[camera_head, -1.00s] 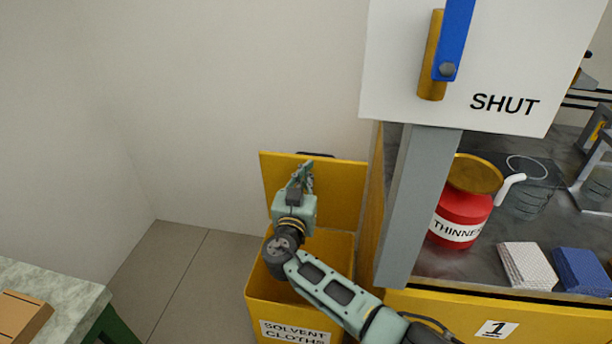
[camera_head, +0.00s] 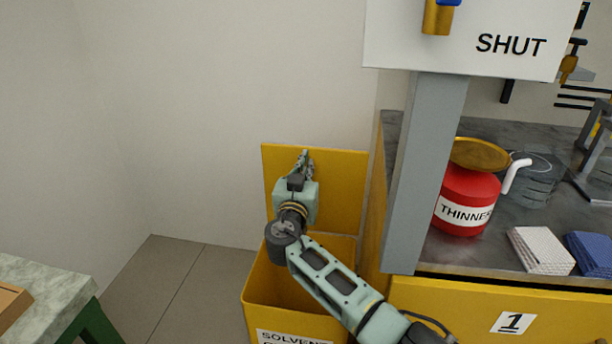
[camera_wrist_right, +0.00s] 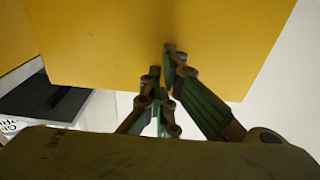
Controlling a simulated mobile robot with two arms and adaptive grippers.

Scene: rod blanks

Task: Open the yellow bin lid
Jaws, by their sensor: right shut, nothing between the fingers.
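The yellow bin (camera_head: 258,292), labelled "SOLVENT CLOTHS", stands on the floor below the wall. Its yellow lid (camera_head: 342,185) stands upright at the back, and the bin's mouth is open. My right gripper (camera_head: 305,156) is in front of the lid's inner face, near its upper edge, shut with nothing in it. In the right wrist view the lid (camera_wrist_right: 150,45) fills the upper part, with the shut fingertips (camera_wrist_right: 162,68) close to it; I cannot tell if they touch. My right forearm crosses over the bin. My left gripper is not in view.
A grey post (camera_head: 425,180) with a white "SHUT" sign (camera_head: 490,40) stands right of the bin. Beyond it is a bench with a red thinner can (camera_head: 466,190) and folded white (camera_head: 540,250) and blue cloths (camera_head: 590,255). A green-topped table (camera_head: 50,290) is at left, with bare floor between.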

